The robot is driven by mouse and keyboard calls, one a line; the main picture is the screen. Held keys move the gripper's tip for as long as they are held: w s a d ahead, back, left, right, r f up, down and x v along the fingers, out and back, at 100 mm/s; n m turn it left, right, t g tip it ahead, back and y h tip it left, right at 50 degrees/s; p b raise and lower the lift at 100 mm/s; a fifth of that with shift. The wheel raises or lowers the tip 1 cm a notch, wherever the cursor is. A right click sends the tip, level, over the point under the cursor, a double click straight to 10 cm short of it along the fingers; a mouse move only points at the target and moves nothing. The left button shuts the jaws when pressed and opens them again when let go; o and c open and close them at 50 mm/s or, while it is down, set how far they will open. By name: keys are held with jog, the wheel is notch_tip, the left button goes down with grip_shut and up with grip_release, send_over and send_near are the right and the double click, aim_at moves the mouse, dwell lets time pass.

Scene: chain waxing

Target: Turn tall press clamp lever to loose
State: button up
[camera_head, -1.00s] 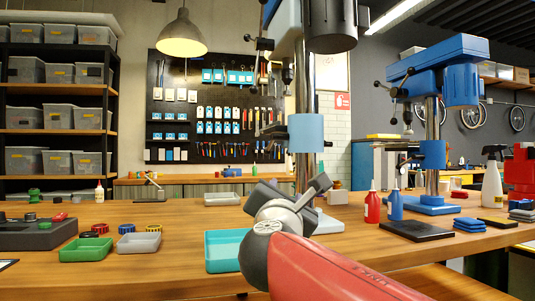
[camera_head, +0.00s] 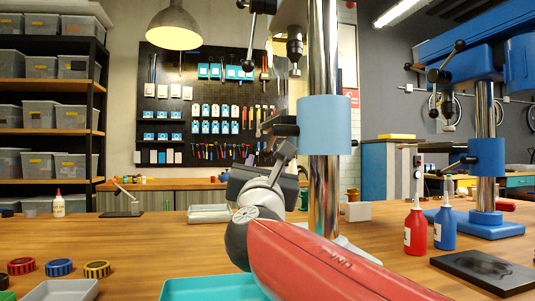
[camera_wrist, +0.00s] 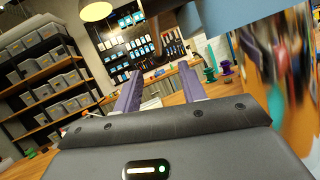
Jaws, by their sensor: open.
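The tall press stands close in front of me, its chrome column (camera_head: 323,195) running out of the top of the head view. A light blue clamp collar (camera_head: 325,125) wraps the column. A dark clamp lever (camera_head: 279,122) sticks out from the collar's left side. My gripper (camera_head: 284,152) is just below and left of the collar, close to the lever; I cannot tell if they touch. The wrist view shows its two purple fingers (camera_wrist: 160,88) spread apart with nothing held. A dark curved part shows beyond them, and I cannot tell what it is.
A second, blue press (camera_head: 487,160) stands at the right. A teal tray (camera_head: 205,288) sits below my arm.

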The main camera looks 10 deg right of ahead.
aim_at(266, 155)
jog(key=p+x, duration=0.1)
jog(key=x, duration=0.6)
jog(key=shift+p, duration=0.4)
grip_shut()
